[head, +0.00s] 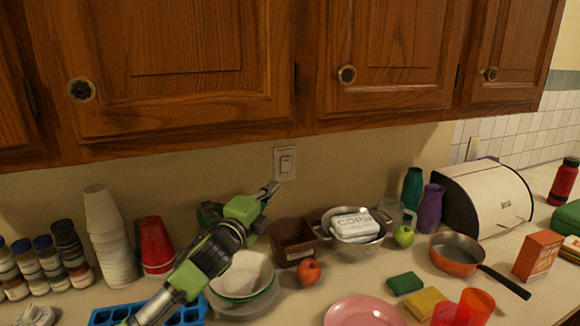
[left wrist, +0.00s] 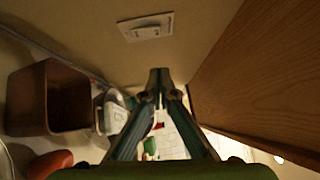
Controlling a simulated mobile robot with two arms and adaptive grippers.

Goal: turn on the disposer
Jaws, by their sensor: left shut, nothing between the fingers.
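A wall switch plate (head: 286,163) with a light rocker is on the wall under the upper cabinets in the head view. It also shows at the top of the left wrist view (left wrist: 146,27). I cannot tell the rocker's on or off position. My left gripper (head: 271,187) is shut and empty, its fingertips just below and left of the plate in the head view. In the left wrist view the closed fingertips (left wrist: 160,76) appear below the plate, with a gap in the picture. Contact is not visible. My right gripper is not in view.
Wooden cabinets (head: 190,70) overhang the wall. Below my left arm are bowls (head: 243,277), a brown container (head: 291,240) and a red apple (head: 309,271). White cups (head: 107,238) stand left, a colander (head: 350,246) right. Another wall plate (head: 472,148) is farther right.

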